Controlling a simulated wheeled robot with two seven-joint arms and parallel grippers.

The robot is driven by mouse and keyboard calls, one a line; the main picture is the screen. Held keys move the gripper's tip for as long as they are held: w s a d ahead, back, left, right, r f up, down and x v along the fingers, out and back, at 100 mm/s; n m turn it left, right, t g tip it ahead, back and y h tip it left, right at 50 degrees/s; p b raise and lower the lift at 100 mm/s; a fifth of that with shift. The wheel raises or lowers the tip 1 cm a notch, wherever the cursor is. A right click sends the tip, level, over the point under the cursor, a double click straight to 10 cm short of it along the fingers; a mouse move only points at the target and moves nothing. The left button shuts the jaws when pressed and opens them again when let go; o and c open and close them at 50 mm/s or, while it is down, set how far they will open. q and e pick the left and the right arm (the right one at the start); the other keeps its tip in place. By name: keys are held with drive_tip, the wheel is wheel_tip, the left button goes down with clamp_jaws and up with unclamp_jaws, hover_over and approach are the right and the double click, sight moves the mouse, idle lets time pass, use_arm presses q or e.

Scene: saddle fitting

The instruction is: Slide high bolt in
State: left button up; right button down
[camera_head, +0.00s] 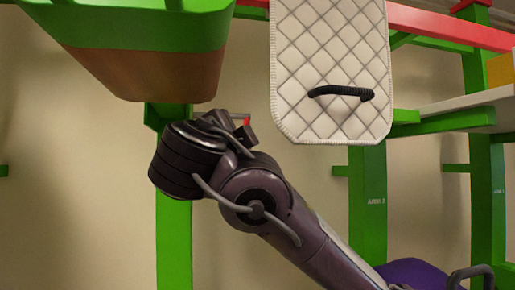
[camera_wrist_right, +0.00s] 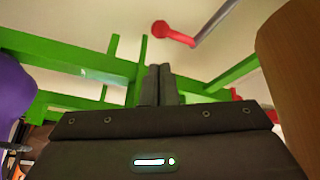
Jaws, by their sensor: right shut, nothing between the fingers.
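A bolt (camera_wrist_right: 173,34) with a red knob and a grey rod shows at the top of the right wrist view, beyond my fingertips and a little to their right. In the head view a small red tip with a short grey rod (camera_head: 246,121) shows just behind my right gripper (camera_head: 236,118); it is partly hidden by it. My right gripper also shows in the right wrist view (camera_wrist_right: 160,73), with its fingers together and nothing between them. A gap shows between the fingers and the red knob in that view. My left gripper is out of view.
A green and brown block (camera_head: 150,65) overhangs at upper left, close above my right gripper. A white quilted pad (camera_head: 335,60) with a black handle (camera_head: 340,92) hangs to the right. Green posts (camera_head: 368,200) and beams stand around. A purple object (camera_head: 410,273) is at lower right.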

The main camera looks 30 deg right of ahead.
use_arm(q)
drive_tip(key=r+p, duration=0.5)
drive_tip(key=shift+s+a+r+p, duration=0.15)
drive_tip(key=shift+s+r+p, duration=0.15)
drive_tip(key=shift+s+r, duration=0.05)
use_arm(e)
drive_tip(key=x, duration=0.9)
drive_tip(key=shift+w+r, duration=0.15)
drive_tip(key=shift+d, duration=0.2)
